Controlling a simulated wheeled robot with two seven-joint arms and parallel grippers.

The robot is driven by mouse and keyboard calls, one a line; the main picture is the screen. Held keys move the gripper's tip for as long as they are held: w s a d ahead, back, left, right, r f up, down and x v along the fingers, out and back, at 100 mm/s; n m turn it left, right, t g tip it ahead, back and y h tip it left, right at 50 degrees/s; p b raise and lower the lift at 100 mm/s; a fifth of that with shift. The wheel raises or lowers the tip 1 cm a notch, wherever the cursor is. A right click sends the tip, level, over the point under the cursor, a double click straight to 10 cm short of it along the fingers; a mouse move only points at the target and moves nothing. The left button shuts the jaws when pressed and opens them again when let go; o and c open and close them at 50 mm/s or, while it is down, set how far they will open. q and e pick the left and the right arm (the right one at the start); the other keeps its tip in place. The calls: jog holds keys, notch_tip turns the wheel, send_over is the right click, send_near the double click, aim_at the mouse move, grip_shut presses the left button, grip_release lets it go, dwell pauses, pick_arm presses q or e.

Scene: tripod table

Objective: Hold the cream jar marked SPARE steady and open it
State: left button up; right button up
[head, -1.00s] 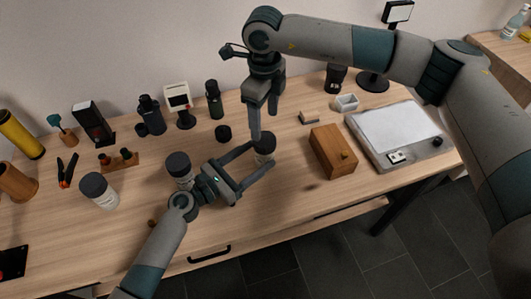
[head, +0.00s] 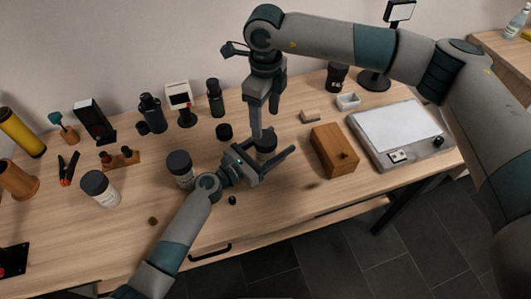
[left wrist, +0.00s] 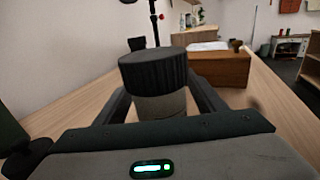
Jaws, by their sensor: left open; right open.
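A jar with a ribbed dark lid (head: 266,142) and pale body stands on the table near the middle. In the left wrist view the same jar (left wrist: 155,75) stands upright between my left fingers, its label not readable. My left gripper (head: 272,148) is open, its fingers on both sides of the jar's body, with no clear grip on it. My right gripper (head: 263,120) is open and points down just above the lid, partly hiding it. Two similar dark-lidded jars, one near (head: 180,168) and one further left (head: 100,188), stand apart; I cannot read which is marked SPARE.
A wooden box (head: 333,150) stands right of the jar, with a grey-framed white board (head: 400,135) beyond it. Bottles and a small white device (head: 180,98) line the back. The front left table is mostly clear.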

pick_arm(q)
grip_shut()
dwell(0.3)
pick_arm(e)
jog(key=m, duration=0.4)
jog(key=shift+m, duration=0.4)
jog(key=m, duration=0.8)
jog(key=shift+m, duration=0.3)
jog(key=m, duration=0.4)
jog(key=shift+m, duration=0.3)
